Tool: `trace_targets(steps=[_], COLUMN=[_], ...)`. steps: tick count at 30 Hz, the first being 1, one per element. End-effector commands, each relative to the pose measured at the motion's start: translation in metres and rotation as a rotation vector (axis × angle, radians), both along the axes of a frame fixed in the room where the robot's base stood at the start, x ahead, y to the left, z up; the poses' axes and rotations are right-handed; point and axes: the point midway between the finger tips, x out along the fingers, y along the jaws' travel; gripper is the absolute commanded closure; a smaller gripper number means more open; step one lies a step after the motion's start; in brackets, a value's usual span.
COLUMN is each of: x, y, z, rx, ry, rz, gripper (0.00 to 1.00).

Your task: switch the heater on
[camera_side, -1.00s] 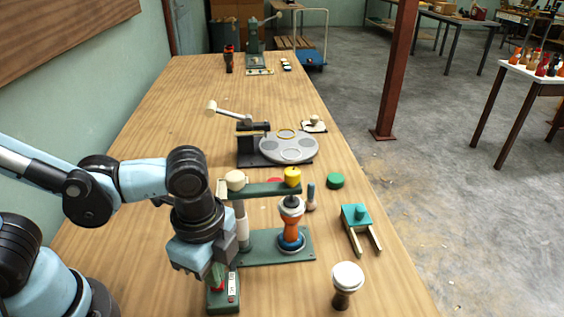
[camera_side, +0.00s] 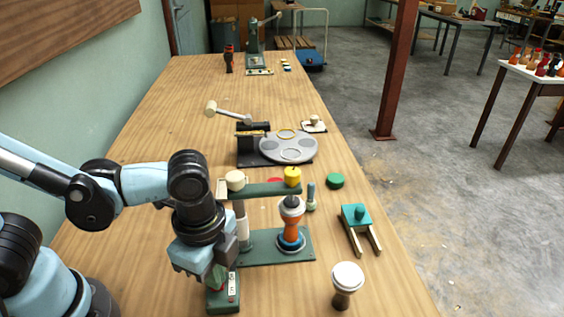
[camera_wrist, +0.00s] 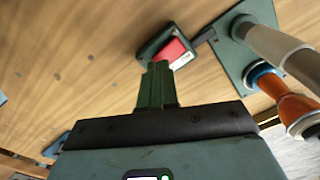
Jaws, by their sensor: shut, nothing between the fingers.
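A small dark green switch box (camera_side: 224,299) with a white label stands at the front of the table. In the wrist view the box (camera_wrist: 150,47) shows a red rocker (camera_wrist: 173,50) beside the label. I cannot tell which way the rocker is tilted. My gripper (camera_side: 214,279) points down at the box in the side view, partly hiding its top. In the wrist view its green fingers (camera_wrist: 158,66) are together and empty, with their tips just short of the box's near edge. Contact cannot be told.
A grey disc fixture (camera_side: 290,149) is behind. Bare table lies left of it.

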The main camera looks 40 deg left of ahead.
Motion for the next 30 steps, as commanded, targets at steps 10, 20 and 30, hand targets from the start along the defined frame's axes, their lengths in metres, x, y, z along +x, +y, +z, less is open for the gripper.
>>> trace_targets(steps=[10,20,30], x=[0.0,0.0,0.0], y=[0.0,0.0,0.0], z=[-0.005,-0.009,-0.014], rx=[0.0,0.0,0.0], ry=[0.0,0.0,0.0], rz=[0.0,0.0,0.0], gripper=[1.0,1.0,1.0])
